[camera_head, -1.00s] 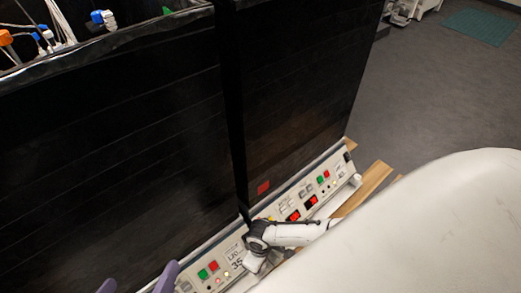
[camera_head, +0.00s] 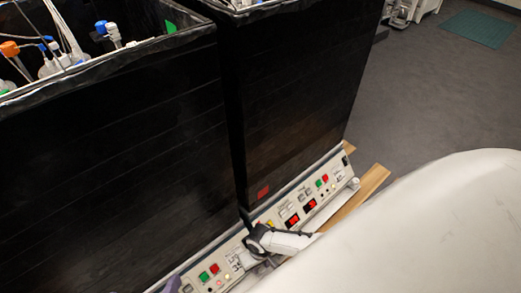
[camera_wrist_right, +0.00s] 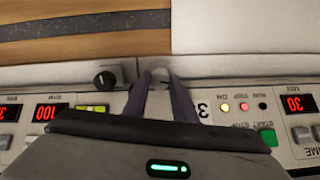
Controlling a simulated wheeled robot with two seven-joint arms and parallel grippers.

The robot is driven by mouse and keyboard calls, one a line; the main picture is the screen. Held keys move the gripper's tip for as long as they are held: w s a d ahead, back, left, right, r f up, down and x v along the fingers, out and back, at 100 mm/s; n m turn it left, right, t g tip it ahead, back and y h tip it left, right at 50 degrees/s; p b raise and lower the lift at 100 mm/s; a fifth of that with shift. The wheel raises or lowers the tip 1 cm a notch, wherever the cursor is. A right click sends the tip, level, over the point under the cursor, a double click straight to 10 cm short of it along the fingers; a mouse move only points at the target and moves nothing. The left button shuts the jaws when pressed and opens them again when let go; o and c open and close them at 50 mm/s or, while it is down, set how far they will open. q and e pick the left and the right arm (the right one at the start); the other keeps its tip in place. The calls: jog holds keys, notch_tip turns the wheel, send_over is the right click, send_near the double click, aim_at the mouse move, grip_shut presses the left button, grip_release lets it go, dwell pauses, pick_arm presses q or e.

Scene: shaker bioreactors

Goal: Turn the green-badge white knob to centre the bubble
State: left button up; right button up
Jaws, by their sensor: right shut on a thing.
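In the right wrist view a whitish round knob (camera_wrist_right: 160,75) sits at the panel's edge. My right gripper (camera_wrist_right: 160,82) has its two purple fingers shut on it, one on each side. No green badge can be made out on the knob. A small yellow-green window (camera_wrist_right: 92,109), perhaps the bubble level, shows beside the gripper; its bubble cannot be made out. In the head view my right gripper (camera_head: 258,240) is at the panel front and hides the knob.
A black knob (camera_wrist_right: 104,79) stands close beside the gripper. The control panel (camera_head: 335,183) carries lit red displays and green and red buttons. Tall black boxes (camera_head: 110,160) rise behind it. A wooden strip (camera_head: 372,181) lies at the right, with open floor (camera_head: 430,100) beyond.

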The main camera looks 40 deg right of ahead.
pick_arm(q)
jog(key=shift+f, duration=0.25)
pick_arm(e)
jog(key=shift+m, duration=0.3)
jog(key=o, duration=0.8)
jog(key=shift+c, duration=0.2)
pick_arm(q)
jog(key=shift+r, duration=0.2)
jog(key=shift+r, duration=0.1)
pick_arm(e)
jog(key=shift+r+p, duration=0.3)
notch_tip(320, 180, up, 6)
jog(key=p, duration=0.4)
jog(key=shift+f+p, duration=0.1)
jog(key=shift+p, duration=0.3)
pick_arm(q)
jog(key=shift+s+a+f+n+y+p, duration=0.15)
jog(key=shift+s+a+y+p, duration=0.2)
jog(key=shift+a, duration=0.4)
jog(key=shift+s+a+n+y+p, duration=0.1)
jog(key=shift+a+n+y+p, duration=0.1)
jog(key=shift+a+y+p, duration=0.4)
jog(key=shift+s+a+f+n+y+p, duration=0.15)
jog(key=shift+s+a+p, duration=0.15)
jog(key=shift+a, duration=0.6)
pick_arm(e)
jog(key=shift+r, duration=2)
